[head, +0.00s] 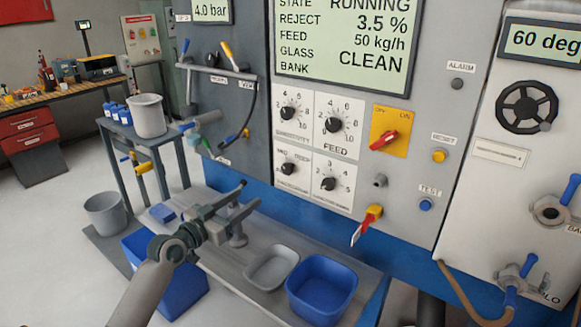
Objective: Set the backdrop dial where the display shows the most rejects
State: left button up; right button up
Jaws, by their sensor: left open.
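The display (343,40) on the grey panel reads state RUNNING, reject 3.5 %, feed 50 kg/h and glass CLEAN. Below it are four black dials: the top left dial (292,114), the top right dial (333,124) marked FEED, the bottom left dial (288,169) and the bottom right dial (328,184). The small labels of the lower two are too blurred to tell surely which is the backdrop dial. My left gripper (250,193) is open and empty, left of and below the dials, apart from them. My right gripper is not in view.
A red switch (384,140) on a yellow plate and a red-yellow handle (367,222) sit right of the dials. A grey tray (273,267) and a blue bin (321,289) stand below. A handwheel (526,107) is on the far right panel. Space before the dials looks clear.

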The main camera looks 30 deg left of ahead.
pick_arm(q)
jog(key=p, duration=0.5)
send_near(286, 169)
jog(key=w, duration=0.8)
jog(key=shift+d, duration=0.2)
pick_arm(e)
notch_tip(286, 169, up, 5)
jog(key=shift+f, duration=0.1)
pick_arm(q)
jog(key=c, duration=1)
